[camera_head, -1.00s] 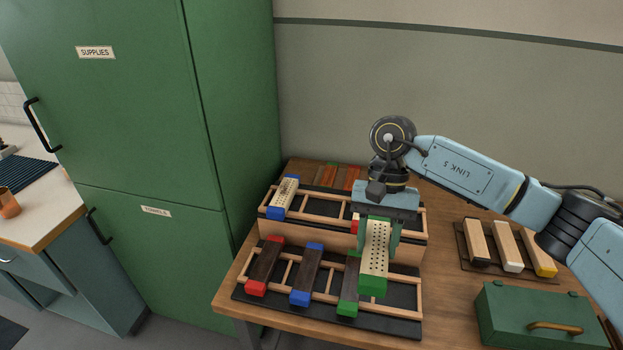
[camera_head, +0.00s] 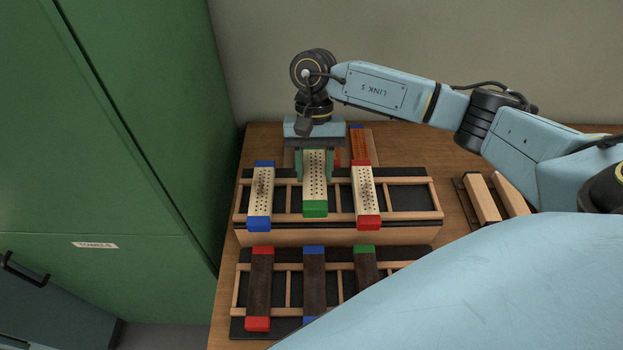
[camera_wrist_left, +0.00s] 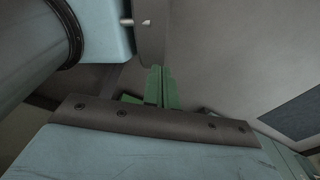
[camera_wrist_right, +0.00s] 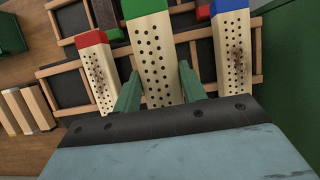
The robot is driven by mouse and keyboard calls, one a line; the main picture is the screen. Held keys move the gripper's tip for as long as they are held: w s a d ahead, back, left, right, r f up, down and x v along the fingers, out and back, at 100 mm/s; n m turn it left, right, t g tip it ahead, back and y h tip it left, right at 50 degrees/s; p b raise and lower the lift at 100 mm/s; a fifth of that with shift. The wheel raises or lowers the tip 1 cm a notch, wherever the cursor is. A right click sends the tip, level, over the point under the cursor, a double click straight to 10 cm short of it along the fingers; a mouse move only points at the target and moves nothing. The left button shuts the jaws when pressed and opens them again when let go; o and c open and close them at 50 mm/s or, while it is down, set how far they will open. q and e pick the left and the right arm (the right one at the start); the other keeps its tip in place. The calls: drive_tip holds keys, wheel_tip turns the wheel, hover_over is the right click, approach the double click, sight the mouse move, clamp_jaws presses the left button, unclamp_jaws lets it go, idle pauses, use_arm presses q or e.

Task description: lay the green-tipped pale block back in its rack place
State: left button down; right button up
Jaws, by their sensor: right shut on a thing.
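The green-tipped pale block (camera_head: 316,185), dotted with holes, is held by my right gripper (camera_head: 315,168), whose green fingers are shut on its sides. It lies over the upper rear rack (camera_head: 408,198), between the blue-tipped pale block (camera_head: 262,187) and the red-tipped pale block (camera_head: 365,190). In the right wrist view the green-tipped block (camera_wrist_right: 152,48) looks larger and nearer than its neighbours; whether it touches the rack is unclear. The blue-tipped block shows brown stains. My left gripper (camera_wrist_left: 161,88) shows only in the left wrist view, its fingers together and empty.
A lower front rack (camera_head: 285,287) holds dark blocks tipped red, blue and green. Orange-brown blocks (camera_head: 359,147) lie behind the upper rack. Pale blocks (camera_head: 482,200) sit to the right. A green cabinet (camera_head: 130,130) stands close on the left. A large blue arm part of mine covers the lower right.

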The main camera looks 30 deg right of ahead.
sight(313, 182)
drive_tip(key=shift+w+f, duration=0.1)
drive_tip(key=shift+f, duration=0.6)
wheel_tip(313, 182, down, 2)
drive_tip(key=shift+f, duration=0.15)
use_arm(q)
drive_tip(key=shift+w+r, duration=0.15)
drive_tip(key=shift+w, duration=0.55)
use_arm(e)
drive_tip(key=shift+w+f, duration=0.1)
drive_tip(key=shift+f, duration=0.35)
drive_tip(key=shift+f+b, duration=0.6)
drive_tip(key=shift+b, duration=0.1)
drive_tip(key=o, duration=1.1)
drive_tip(key=shift+r, duration=0.1)
drive_tip(key=shift+c, duration=0.2)
use_arm(q)
drive_tip(key=shift+s+f, duration=0.15)
drive_tip(key=shift+f, duration=0.6)
drive_tip(key=shift+r, duration=0.1)
